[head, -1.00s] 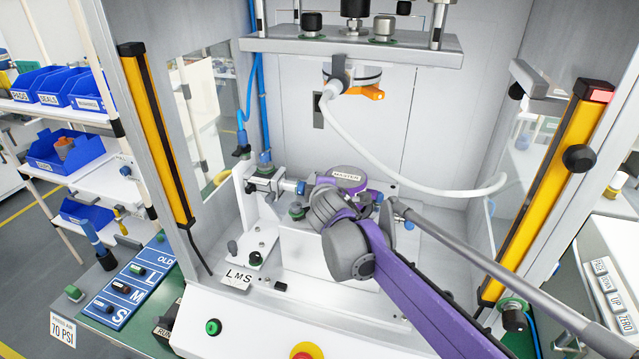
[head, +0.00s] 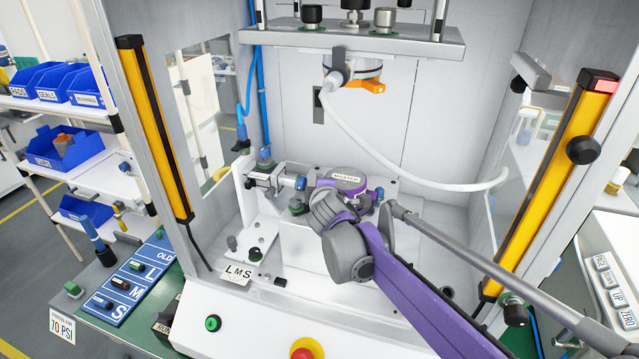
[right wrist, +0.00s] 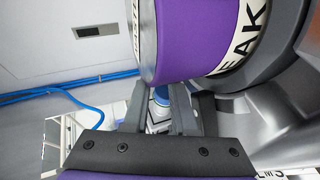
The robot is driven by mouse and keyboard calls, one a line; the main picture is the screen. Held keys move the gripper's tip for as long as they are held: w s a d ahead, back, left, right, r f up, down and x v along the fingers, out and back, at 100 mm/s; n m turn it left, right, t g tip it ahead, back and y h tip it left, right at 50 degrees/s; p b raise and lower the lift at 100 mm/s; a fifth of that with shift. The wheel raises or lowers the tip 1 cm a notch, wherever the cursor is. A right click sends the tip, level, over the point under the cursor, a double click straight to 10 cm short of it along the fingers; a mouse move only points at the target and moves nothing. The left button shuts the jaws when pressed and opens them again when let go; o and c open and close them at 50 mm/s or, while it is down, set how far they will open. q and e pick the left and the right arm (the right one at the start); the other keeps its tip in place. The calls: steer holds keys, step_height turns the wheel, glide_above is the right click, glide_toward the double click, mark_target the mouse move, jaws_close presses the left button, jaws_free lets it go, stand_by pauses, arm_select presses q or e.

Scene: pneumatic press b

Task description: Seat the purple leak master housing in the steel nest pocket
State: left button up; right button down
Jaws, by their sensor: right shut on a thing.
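The purple leak master housing (head: 348,180), with a white MASTER label on top, is at the middle of the press bed in the head view. It fills the top of the right wrist view (right wrist: 185,45), where part of a LEAK label shows. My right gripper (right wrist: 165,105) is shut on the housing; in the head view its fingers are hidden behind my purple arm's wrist. The steel nest and its pocket are mostly hidden below the housing and arm, so I cannot tell whether the housing is in the pocket. My left gripper is not in view.
A blue-tipped side clamp (head: 300,184) stands just left of the housing. The upper press plate (head: 350,40) and an orange-ended connector (head: 370,86) with a white hose hang above. Yellow light curtains (head: 155,130) flank the opening. An LMS plate (head: 238,273) lies front left.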

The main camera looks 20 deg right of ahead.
steer(key=shift+f, duration=0.4)
steer(key=c, duration=0.7)
jaws_free()
steer(key=shift+o, duration=0.3)
steer(key=shift+s+f, duration=0.1)
steer(key=shift+s, duration=0.1)
steer(key=v, duration=1)
steer(key=shift+s+r, duration=0.2)
steer(key=shift+r, duration=0.1)
